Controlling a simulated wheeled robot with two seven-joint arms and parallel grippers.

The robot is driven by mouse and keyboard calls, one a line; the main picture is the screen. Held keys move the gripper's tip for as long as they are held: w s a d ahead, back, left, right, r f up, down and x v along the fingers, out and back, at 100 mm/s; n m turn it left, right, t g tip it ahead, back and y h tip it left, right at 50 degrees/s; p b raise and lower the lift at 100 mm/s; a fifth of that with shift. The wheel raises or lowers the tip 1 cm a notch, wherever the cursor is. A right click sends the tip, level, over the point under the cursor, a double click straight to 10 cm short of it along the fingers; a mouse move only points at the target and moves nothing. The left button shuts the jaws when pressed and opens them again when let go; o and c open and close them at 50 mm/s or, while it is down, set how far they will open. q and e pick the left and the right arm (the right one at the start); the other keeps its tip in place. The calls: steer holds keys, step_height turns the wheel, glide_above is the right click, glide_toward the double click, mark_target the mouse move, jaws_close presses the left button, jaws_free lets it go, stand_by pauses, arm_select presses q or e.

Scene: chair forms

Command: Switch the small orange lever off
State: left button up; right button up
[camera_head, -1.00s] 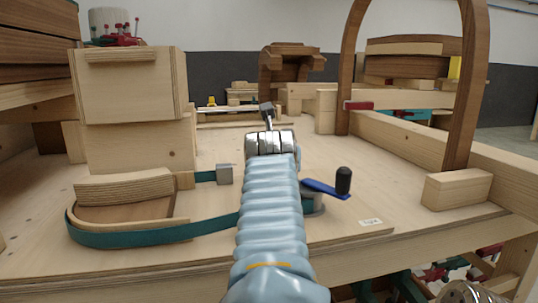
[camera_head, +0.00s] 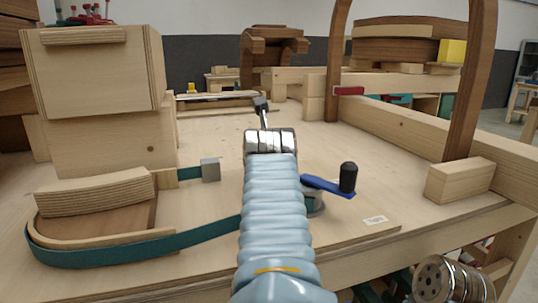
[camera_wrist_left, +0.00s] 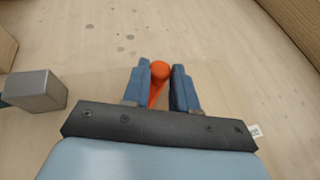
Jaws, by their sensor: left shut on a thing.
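The small orange lever (camera_wrist_left: 157,82) shows in the left wrist view, its round orange head between the two blue-grey fingers of my left gripper (camera_wrist_left: 161,66). The gripper is shut on it. In the head view my left gripper (camera_head: 261,104) shows small and dark beyond the metal wrist, low over the wooden board. The lever cannot be made out there, as my gripper and arm hide that spot. A metal part of my right arm shows at the bottom right of the head view; its gripper is out of frame.
A blue crank with a black knob (camera_head: 348,177) stands right of my left arm. A teal strap (camera_head: 130,250) with a metal block (camera_head: 210,170) lies left of it. A wooden box (camera_head: 95,75) and a bent wooden arch (camera_head: 475,90) flank the board (camera_head: 215,135).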

arm_select(q)
jaws_close()
steer(key=shift+h, duration=0.4)
steer(key=m+h, duration=0.3)
steer(key=m+g+h+b, duration=0.1)
steer(key=h, duration=0.1)
steer(key=shift+s+m, duration=0.35)
steer(key=shift+m, duration=0.05)
steer(key=m+g+h, duration=0.1)
steer(key=m+h, duration=0.1)
steer(key=m+g+h, duration=0.1)
steer(key=shift+s+r+m+g+p, duration=0.1)
steer(key=shift+s+m+g+p, duration=0.2)
steer(key=shift+p, duration=0.1)
steer(key=shift+m+g+h, duration=0.5)
steer(key=shift+m+h, duration=0.2)
steer(key=shift+d, duration=0.1)
steer(key=o, duration=0.8)
jaws_free()
steer(key=shift+s, duration=0.1)
